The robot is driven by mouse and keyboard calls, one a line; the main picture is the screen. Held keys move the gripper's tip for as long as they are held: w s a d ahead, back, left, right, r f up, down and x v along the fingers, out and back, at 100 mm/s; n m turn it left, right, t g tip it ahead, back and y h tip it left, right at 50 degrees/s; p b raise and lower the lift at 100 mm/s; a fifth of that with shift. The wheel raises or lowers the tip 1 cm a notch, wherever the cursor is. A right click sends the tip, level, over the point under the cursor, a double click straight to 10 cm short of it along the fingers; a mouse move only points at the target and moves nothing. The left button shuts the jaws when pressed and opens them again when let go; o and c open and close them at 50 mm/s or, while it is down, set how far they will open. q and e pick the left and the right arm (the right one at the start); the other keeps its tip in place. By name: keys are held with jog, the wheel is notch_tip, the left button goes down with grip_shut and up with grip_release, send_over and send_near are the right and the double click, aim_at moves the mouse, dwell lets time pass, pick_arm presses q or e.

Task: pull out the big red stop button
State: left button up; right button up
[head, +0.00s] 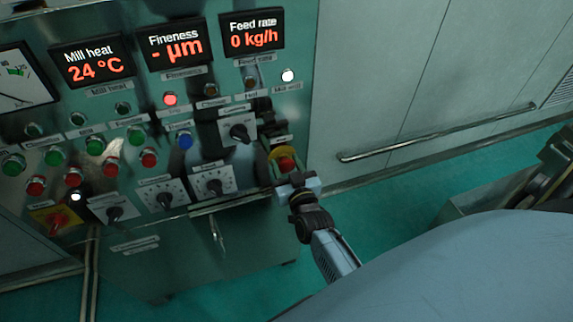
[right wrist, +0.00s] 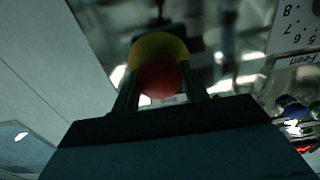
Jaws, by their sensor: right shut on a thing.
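The big red stop button (head: 286,163) sits on a yellow surround (head: 279,153) at the right edge of the control panel. My right gripper (head: 284,174) is at the button, reaching it from the front. In the right wrist view the red button (right wrist: 159,78) lies between the two fingers of the gripper (right wrist: 160,95), with the yellow surround (right wrist: 158,47) behind it. The fingers are shut on the button. The gripper hides its lower part in the head view. My left gripper is not in view.
The panel has three displays, among them the feed rate display (head: 252,35), plus several small buttons and rotary knobs. A black knob (head: 239,132) is just up and left of the stop button. A horizontal rail (head: 435,134) runs along the wall at right.

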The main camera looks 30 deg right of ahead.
jog(key=shift+p+v, duration=0.75)
jog(key=shift+v, duration=0.05)
jog(key=shift+f, duration=0.1)
jog(key=o, duration=1.2)
jog(key=shift+s, duration=0.1)
jog(key=v, duration=1.3)
jog(key=shift+s, duration=0.15)
